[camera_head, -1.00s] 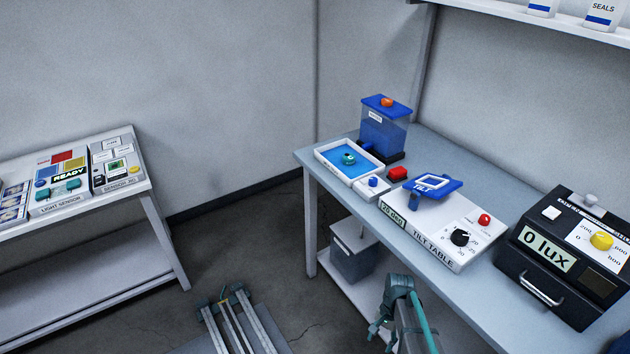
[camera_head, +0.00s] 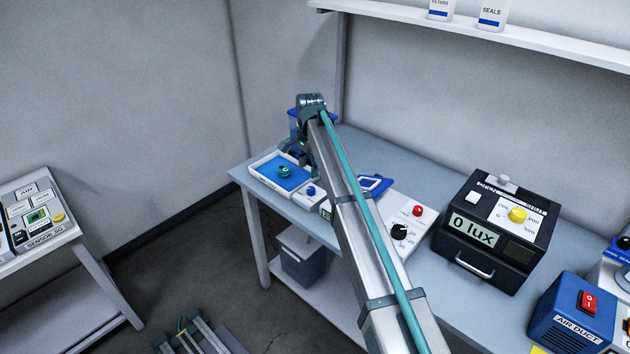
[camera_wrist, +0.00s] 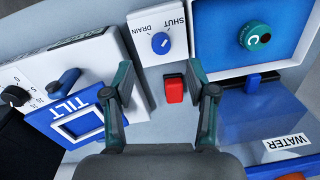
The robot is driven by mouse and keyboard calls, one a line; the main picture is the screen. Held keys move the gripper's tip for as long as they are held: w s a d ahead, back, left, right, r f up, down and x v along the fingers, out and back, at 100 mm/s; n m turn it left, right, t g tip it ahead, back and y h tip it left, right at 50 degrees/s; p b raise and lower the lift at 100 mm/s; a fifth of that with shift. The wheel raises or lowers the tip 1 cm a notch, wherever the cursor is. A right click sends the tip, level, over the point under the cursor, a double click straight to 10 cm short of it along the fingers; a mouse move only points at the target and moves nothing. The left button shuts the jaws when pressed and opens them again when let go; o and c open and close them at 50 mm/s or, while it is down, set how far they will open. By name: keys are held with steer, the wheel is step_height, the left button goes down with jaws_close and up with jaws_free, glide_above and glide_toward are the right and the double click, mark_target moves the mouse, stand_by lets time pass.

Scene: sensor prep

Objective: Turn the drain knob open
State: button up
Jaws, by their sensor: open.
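The drain knob (camera_wrist: 161,43) is a small blue knob with a white mark, on a white block (camera_wrist: 181,51) printed DRAIN and SHUT. I cannot tell its exact setting. In the head view the knob (camera_head: 311,190) is beside the white tray (camera_head: 257,177). My gripper (camera_wrist: 160,70) is open and empty, its fingers to either side of the knob's line in the wrist view. The fingertips appear short of the knob and apart from it. In the head view my gripper (camera_head: 311,155) hangs over the tray and knob area.
The tilt table (camera_wrist: 115,45) is on one side, the water tank (camera_wrist: 262,120) on the other. The tray holds blue liquid and a teal sensor (camera_wrist: 255,36). A black lux box (camera_head: 480,250) stands farther right.

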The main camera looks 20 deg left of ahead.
mark_target(311, 189)
steer(key=f+p, duration=0.1)
steer(key=f, duration=0.2)
steer(key=f+p, duration=0.1)
steer(key=f, duration=0.2)
steer(key=w+f+p, duration=0.1)
steer(key=f, duration=0.2)
steer(key=shift+w+d+f+p, duration=0.1)
steer(key=shift+d+f+p, duration=0.05)
steer(key=shift+f+p, duration=0.2)
jaws_close()
